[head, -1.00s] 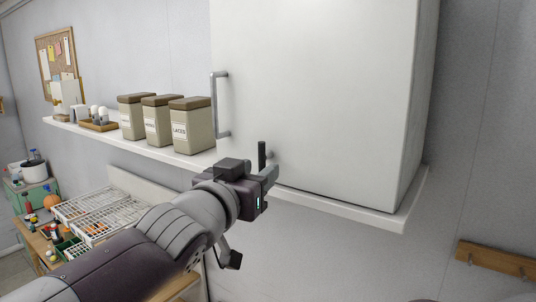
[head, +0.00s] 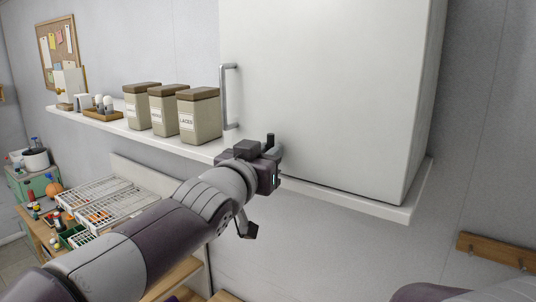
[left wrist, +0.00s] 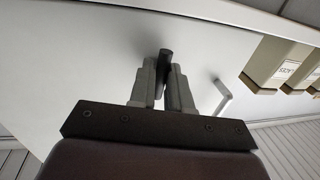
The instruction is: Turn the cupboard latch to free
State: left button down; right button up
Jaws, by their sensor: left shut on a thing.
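The white cupboard door (head: 330,90) is closed, with a grey bar handle (head: 229,125) at its left edge. The latch (head: 270,138) is a small dark lever low on the door, right of the handle, and its upper end sticks up above my gripper. My left gripper (head: 270,152) is at the latch, shut on it. In the left wrist view the dark latch (left wrist: 166,58) stands between the two fingers of my left gripper (left wrist: 163,80); its lower part is hidden by them. The handle (left wrist: 222,98) shows to their right. My right gripper is out of view.
The cupboard rests on a white shelf (head: 365,203). Several lidded tan canisters (head: 200,115) stand left of the handle, close to my left arm. White wire racks (head: 105,200) are on the bench below. A wooden peg rail (head: 495,250) is on the wall at right.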

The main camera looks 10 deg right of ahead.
pick_arm(q)
jog(key=m+h+b, duration=0.1)
jog(key=m+b, duration=0.1)
jog(key=m, duration=0.4)
jog(key=m+h+b, duration=0.1)
jog(key=m+b, duration=0.2)
jog(key=m, duration=0.4)
jog(key=m+h+b, duration=0.2)
jog(key=m, duration=0.5)
jog(key=shift+w+a+f+g, duration=0.1)
jog(key=shift+w+a+g, duration=0.2)
jog(key=shift+g, duration=0.1)
jog(key=c, duration=1.1)
grip_release()
